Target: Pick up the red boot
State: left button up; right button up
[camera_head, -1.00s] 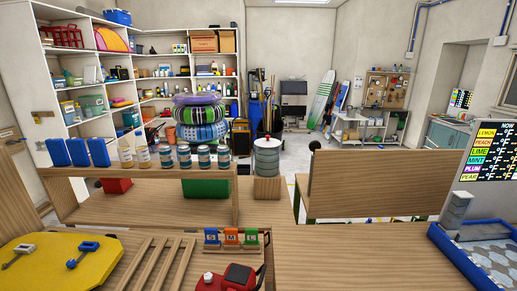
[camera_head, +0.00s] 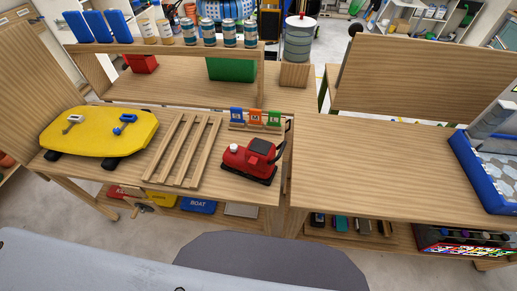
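A red and black object (camera_head: 250,162) sits near the right end of the left workbench (camera_head: 225,200). It has a dark flat base, a black top part and a pale round knob at its left. It looks more like a power tool than a boot, and I see nothing that is clearly a boot. A smaller red thing (camera_head: 119,191), partly hidden, lies on the shelf below the bench. Neither of my grippers is in view.
A yellow board (camera_head: 98,135) with two small tools lies left of a wooden slatted rack (camera_head: 183,150). Blue, orange and green tags (camera_head: 255,118) stand behind the red object. The right bench (camera_head: 375,175) is mostly bare, with a blue-rimmed tray (camera_head: 465,170) at its right.

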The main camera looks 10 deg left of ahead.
aim_at(264, 172)
jog(key=k+j+z, duration=0.15)
jog(key=j, duration=0.25)
jog(key=j+z, duration=0.15)
jog(key=j, duration=0.3)
jog(key=k+j+z, duration=0.15)
jog(key=j, duration=0.2)
jog(key=k+j+z, duration=0.15)
jog(key=j, duration=0.25)
